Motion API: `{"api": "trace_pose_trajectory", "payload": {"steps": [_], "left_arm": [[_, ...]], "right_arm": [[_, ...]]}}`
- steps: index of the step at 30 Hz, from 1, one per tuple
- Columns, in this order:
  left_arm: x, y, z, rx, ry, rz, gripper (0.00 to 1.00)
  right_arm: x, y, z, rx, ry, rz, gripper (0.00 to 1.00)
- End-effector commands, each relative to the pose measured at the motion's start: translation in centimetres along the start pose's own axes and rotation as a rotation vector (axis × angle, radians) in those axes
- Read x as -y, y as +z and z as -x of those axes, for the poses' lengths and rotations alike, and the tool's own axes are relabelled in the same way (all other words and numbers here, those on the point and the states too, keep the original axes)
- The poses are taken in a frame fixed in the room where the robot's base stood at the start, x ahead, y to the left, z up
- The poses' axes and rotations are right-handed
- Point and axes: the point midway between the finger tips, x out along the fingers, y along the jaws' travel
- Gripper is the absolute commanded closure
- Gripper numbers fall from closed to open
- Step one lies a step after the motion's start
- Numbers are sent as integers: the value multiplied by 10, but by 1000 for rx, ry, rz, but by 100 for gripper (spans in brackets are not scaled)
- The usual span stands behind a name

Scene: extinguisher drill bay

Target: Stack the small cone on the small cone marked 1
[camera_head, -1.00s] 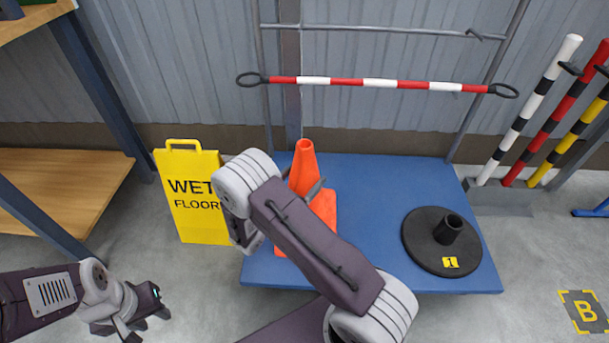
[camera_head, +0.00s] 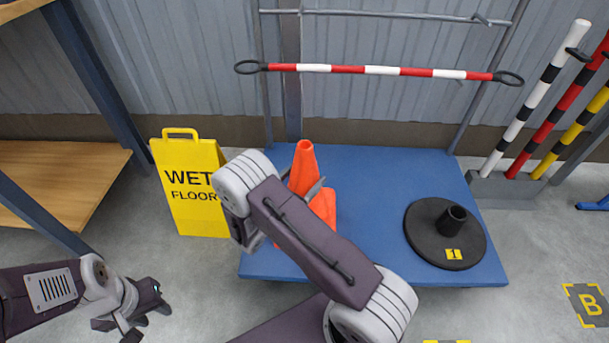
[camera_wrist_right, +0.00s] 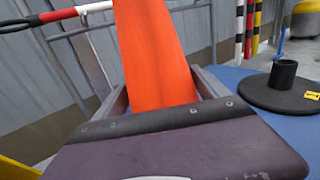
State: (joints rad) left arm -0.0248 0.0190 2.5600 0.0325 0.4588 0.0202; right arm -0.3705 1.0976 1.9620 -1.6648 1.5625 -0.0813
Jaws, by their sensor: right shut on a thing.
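An orange cone (camera_head: 305,170) with a square orange base stands upright at the left of the blue platform (camera_head: 375,180). My right arm covers part of it in the head view. My right gripper (camera_wrist_right: 163,98) is shut on the cone, with a finger on each side of it. Whether the base touches the platform cannot be told. At the platform's right is a black round base with a short upright tube (camera_head: 440,236) and a yellow label reading 1; it also shows in the right wrist view (camera_wrist_right: 284,90). My left gripper (camera_head: 150,322) is open and empty at lower left.
A yellow wet floor sign (camera_head: 193,190) stands left of the platform. A red and white bar (camera_head: 383,70) crosses the frame behind it. Striped posts (camera_head: 545,115) stand at the right. The platform is clear between the cone and the black base.

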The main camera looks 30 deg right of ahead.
Motion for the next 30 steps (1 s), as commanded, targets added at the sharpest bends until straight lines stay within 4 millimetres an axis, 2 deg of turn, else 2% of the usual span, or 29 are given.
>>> {"api": "trace_pose_trajectory", "payload": {"steps": [29,30], "left_arm": [[1,4,-34,0,0,0,64],[1,3,-32,0,0,0,64]], "right_arm": [[0,-49,0,2,0,-2,90],[0,-48,0,2,0,-2,11]]}}
